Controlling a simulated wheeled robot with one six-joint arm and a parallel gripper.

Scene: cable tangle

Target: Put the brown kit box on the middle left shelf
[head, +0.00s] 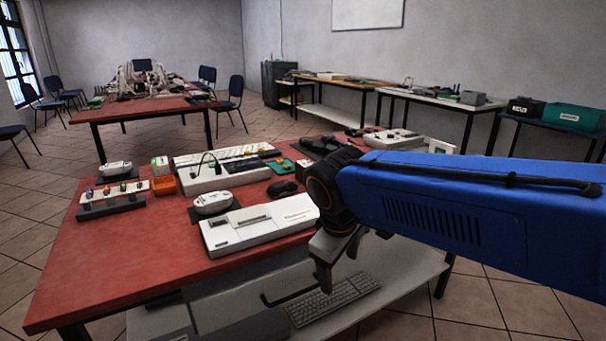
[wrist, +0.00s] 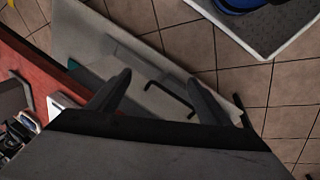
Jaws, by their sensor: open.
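I cannot make out a brown kit box in either view, nor a shelf that is clearly the middle left one. My gripper (head: 328,268) hangs past the near right edge of the red table, above a pale lower shelf (head: 415,268). In the wrist view my gripper (wrist: 158,78) has its two dark fingers spread apart with nothing between them. Beyond the fingers lies the pale lower shelf (wrist: 95,32) with a black bent rod (wrist: 172,95). The rod also shows in the head view (head: 288,299), below my gripper.
The red table (head: 110,255) holds white consoles (head: 262,224), a small orange box (head: 163,186) and a component strip (head: 112,195). A keyboard (head: 333,299) lies on the lower shelf. Benches (head: 440,98) line the back wall, with a green case (head: 573,117) at right. Tiled floor is open at left.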

